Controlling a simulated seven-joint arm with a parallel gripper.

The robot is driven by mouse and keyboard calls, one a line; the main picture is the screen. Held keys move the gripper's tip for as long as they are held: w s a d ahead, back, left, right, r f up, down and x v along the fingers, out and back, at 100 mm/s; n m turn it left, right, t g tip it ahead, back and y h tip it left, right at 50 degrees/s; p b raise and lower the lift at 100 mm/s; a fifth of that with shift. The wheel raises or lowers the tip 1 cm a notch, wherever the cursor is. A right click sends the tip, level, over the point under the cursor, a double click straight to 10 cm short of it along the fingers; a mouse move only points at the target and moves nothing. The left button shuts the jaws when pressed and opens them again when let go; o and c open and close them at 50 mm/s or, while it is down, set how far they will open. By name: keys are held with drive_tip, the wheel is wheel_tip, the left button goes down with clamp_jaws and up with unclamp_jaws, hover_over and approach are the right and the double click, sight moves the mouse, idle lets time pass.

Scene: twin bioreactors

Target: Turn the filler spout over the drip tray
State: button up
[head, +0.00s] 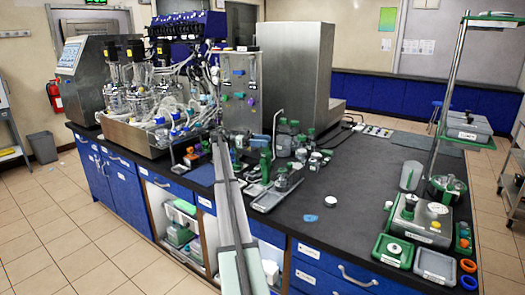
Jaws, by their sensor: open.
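A thin, bent metal pipe (274,126), which looks like the filler spout, stands upright on the bench among green-capped bottles. Its top bends over to the right. A shallow grey tray (262,204) lies in front of it with small bottles and green parts on it; I cannot tell for sure whether it is the drip tray. My arm reaches from the bottom edge up to the left of the pipe. My gripper (220,134) is small at the arm's far end, in front of the tubing and upright panel, apart from the pipe. It is open, and its fingers are hard to make out.
Glass bioreactors (140,95) with dense tubing stand at the back left. A tall grey cabinet (295,70) stands behind the pipe. A scale-like device (418,218), green trays (394,250) and a tall stand (452,75) occupy the right. The bench middle (355,180) is mostly clear.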

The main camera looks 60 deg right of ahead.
drive_tip(key=shift+r, duration=0.55)
